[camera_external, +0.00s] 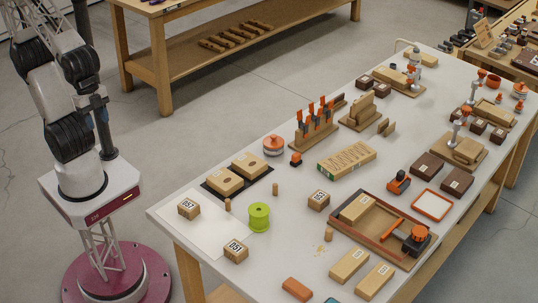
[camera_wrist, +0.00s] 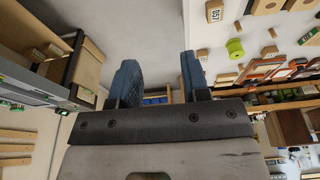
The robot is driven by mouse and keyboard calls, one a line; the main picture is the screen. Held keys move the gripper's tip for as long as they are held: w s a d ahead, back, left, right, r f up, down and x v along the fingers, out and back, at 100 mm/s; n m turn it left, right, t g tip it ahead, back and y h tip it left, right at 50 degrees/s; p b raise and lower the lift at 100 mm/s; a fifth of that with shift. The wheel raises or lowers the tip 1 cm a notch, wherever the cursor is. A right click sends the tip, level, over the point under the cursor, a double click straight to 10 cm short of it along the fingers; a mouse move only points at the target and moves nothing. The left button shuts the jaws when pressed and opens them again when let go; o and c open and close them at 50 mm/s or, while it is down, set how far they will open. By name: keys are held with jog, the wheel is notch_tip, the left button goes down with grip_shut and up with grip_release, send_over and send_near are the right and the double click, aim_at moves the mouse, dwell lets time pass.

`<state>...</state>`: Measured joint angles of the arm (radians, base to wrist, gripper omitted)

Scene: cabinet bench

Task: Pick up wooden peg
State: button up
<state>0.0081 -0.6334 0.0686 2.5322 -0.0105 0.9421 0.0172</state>
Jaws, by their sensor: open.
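Three small upright wooden pegs stand on the white table. One peg (camera_external: 227,204) is left of the green spool (camera_external: 259,217), a second peg (camera_external: 275,188) is above and right of the spool, and a third peg (camera_external: 328,234) is near the wooden tray. A small peg-like piece (camera_wrist: 272,33) shows near the green spool (camera_wrist: 235,48) in the wrist view. My gripper (camera_wrist: 159,65) is open with nothing between its two blue-grey fingers. It is off to the side of the table, well away from the pegs.
Numbered wooden blocks (camera_external: 189,208) (camera_external: 235,250) (camera_external: 319,200) stand close around the pegs. A black board with two holed blocks (camera_external: 237,175) lies behind them. The wooden tray (camera_external: 408,262) is at the right. Open floor lies between my base and the back bench (camera_external: 150,50).

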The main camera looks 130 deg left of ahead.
jog(key=shift+o, duration=0.7)
jog(key=n+g, duration=0.3)
jog(key=n, duration=1.5)
send_over(227, 200)
jog(key=f, duration=2.4)
jog(key=shift+d, duration=0.3)
jog(key=shift+w+a+f, duration=0.1)
jog(key=shift+a+f, duration=0.2)
jog(key=shift+f, duration=0.1)
